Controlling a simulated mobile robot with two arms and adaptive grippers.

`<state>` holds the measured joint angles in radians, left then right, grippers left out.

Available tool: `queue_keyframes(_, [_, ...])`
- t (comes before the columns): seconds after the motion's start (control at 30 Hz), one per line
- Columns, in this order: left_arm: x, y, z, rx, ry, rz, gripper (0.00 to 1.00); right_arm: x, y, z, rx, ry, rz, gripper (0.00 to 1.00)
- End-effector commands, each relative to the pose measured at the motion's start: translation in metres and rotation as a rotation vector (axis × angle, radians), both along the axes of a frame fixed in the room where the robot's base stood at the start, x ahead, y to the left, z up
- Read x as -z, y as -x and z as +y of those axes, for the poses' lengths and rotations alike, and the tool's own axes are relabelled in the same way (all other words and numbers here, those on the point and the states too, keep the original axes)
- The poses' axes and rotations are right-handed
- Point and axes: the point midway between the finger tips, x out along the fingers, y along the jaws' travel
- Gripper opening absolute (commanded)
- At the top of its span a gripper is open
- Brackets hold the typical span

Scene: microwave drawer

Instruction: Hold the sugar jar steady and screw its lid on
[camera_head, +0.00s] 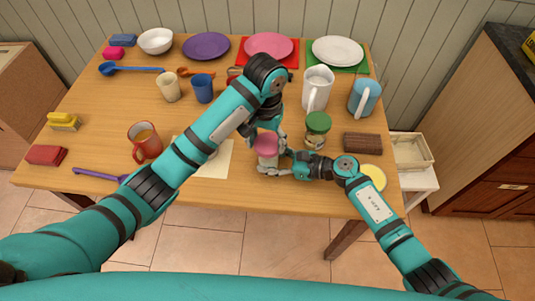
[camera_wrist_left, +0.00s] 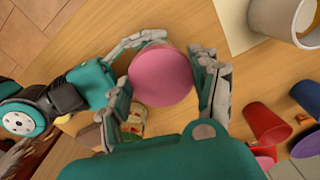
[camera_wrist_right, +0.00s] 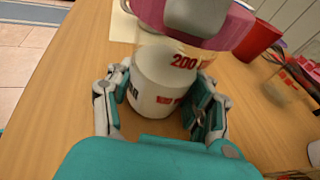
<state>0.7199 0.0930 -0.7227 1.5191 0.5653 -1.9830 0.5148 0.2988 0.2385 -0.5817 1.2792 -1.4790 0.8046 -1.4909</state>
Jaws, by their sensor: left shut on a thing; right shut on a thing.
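The sugar jar (camera_head: 266,159) stands upright near the table's front edge, a clear jar with white contents and red markings, also in the right wrist view (camera_wrist_right: 158,88). Its pink lid (camera_head: 266,143) is on top of it; the left wrist view shows the lid from above (camera_wrist_left: 160,75). Whether the threads are engaged cannot be seen. My left gripper (camera_head: 267,134) is shut on the lid from above, fingers on opposite sides of it. My right gripper (camera_head: 274,164) is shut around the jar's lower body from the right, with fingers on both sides in the right wrist view.
A green-lidded jar (camera_head: 318,124) stands close to the right, with a white pitcher (camera_head: 317,88) behind it and a brown block (camera_head: 362,142) beyond. A red mug (camera_head: 144,142) and a pale paper sheet (camera_head: 215,163) are to the left. The table's front edge is near.

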Motion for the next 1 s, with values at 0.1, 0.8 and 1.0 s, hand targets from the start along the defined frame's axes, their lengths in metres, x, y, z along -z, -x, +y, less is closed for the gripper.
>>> queue_keyframes(0.1, [0.0040, 0.0006, 0.0089, 0.083, -0.024, 0.011, 0.24, -0.0004, -0.0067, -0.0080, 0.020, 0.004, -0.002, 0.00])
queue_keyframes(0.8, [0.0052, 0.0024, 0.0077, 0.835, -0.020, 0.017, 0.23, 0.0001, -0.0076, -0.0085, 0.022, 0.006, -0.001, 0.00])
queue_keyframes(1.0, [0.0052, 0.0035, 0.0063, 0.984, -0.015, 0.018, 0.23, 0.0003, -0.0076, -0.0085, 0.023, 0.006, -0.001, 0.00])
